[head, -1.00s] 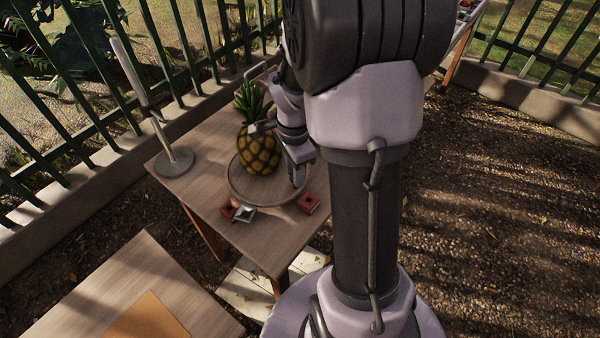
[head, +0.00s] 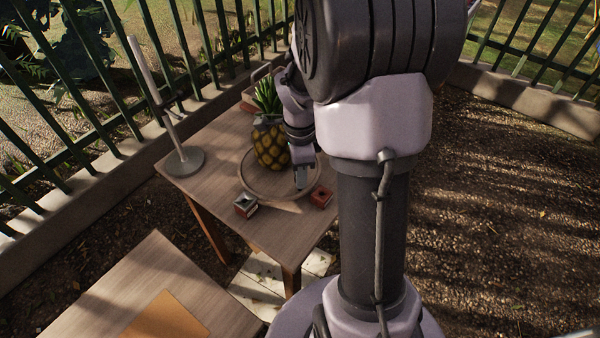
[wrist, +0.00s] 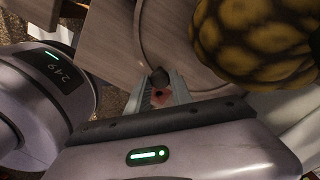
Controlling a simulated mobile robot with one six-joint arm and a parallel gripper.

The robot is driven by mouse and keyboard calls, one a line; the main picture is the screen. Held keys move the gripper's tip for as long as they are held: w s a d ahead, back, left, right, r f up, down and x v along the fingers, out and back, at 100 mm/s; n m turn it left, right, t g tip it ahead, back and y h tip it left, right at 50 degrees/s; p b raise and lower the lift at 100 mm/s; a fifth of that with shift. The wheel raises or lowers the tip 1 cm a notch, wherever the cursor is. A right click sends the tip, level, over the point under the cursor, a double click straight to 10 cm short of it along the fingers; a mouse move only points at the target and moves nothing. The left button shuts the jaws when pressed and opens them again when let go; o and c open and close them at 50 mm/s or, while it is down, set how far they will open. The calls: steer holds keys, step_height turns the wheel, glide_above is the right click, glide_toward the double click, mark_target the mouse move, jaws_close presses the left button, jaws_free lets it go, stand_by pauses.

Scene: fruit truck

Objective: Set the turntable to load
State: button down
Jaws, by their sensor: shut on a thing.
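The round wooden turntable (head: 262,188) lies on the wooden table, with a pineapple (head: 270,150) standing on it. My gripper (head: 301,180) is at the turntable's right front rim. In the wrist view my gripper (wrist: 163,88) is shut on a dark round knob (wrist: 159,76) by the rim. Two small square blocks sit at the turntable's front edge. The right block (head: 321,196) is plain red. I cannot read any label on them.
A grey lamp-like stand (head: 183,161) stands at the table's left corner. A tray (head: 257,88) is at the back, partly hidden. A second wooden table (head: 140,285) is in front. A green fence (head: 120,75) runs behind. My arm hides the right side.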

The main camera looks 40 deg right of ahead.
stand_by(0.4)
steer(key=c, duration=1.1)
jaws_free()
steer(key=shift+c, duration=0.2)
steer(key=shift+r, duration=0.1)
step_height(320, 180, up, 17)
steer(key=p, duration=0.7)
steer(key=shift+r, duration=0.1)
